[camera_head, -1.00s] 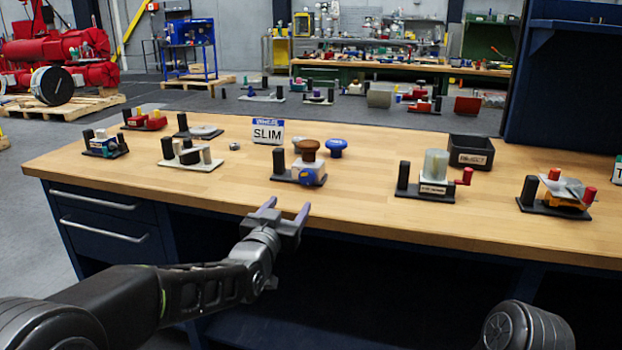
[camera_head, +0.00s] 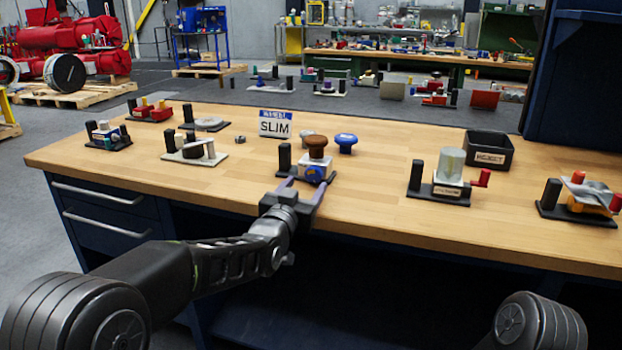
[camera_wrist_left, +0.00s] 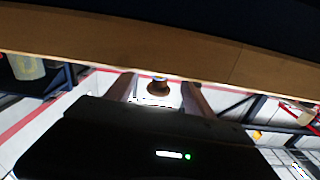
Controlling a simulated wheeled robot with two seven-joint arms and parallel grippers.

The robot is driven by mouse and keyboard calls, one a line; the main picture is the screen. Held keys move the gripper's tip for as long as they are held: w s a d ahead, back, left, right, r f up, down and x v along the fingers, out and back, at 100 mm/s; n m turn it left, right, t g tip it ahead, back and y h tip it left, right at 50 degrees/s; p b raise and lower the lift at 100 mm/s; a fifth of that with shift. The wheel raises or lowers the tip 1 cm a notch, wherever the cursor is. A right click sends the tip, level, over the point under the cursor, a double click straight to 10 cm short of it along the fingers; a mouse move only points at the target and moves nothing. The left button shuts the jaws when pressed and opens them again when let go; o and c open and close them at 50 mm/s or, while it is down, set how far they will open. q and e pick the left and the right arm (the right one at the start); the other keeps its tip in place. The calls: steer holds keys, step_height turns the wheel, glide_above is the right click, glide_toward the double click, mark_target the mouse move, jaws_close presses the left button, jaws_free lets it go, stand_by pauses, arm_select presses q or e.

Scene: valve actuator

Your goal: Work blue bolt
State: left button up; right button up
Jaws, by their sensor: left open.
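A valve actuator with a brown round knob (camera_head: 316,143), a white body and a blue bolt-like part (camera_head: 314,173) low on its front stands on a dark base near the table's front edge. My left gripper (camera_head: 304,185) is open at that edge, its two fingers pointing at the actuator, one on each side of the blue part. I cannot tell whether they touch it. In the left wrist view the brown knob (camera_wrist_left: 158,87) shows between the fingers, with a small blue patch beside it. My right gripper is out of view.
A separate blue knob (camera_head: 346,139) and a SLIM sign (camera_head: 275,124) stand behind the actuator. Several other units stand left.

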mark_target(312, 176)
arm_select(q)
steer(key=x, duration=0.5)
steer(key=shift+c, duration=0.4)
jaws_close()
steer(key=shift+f+n+b, duration=0.2)
steer(key=shift+n+b, duration=0.3)
steer(key=shift+b, duration=0.1)
steer(key=shift+r+n, duration=0.1)
steer(key=shift+n, duration=0.2)
steer(key=shift+r, duration=0.1)
steer(key=shift+o, duration=0.4)
jaws_free()
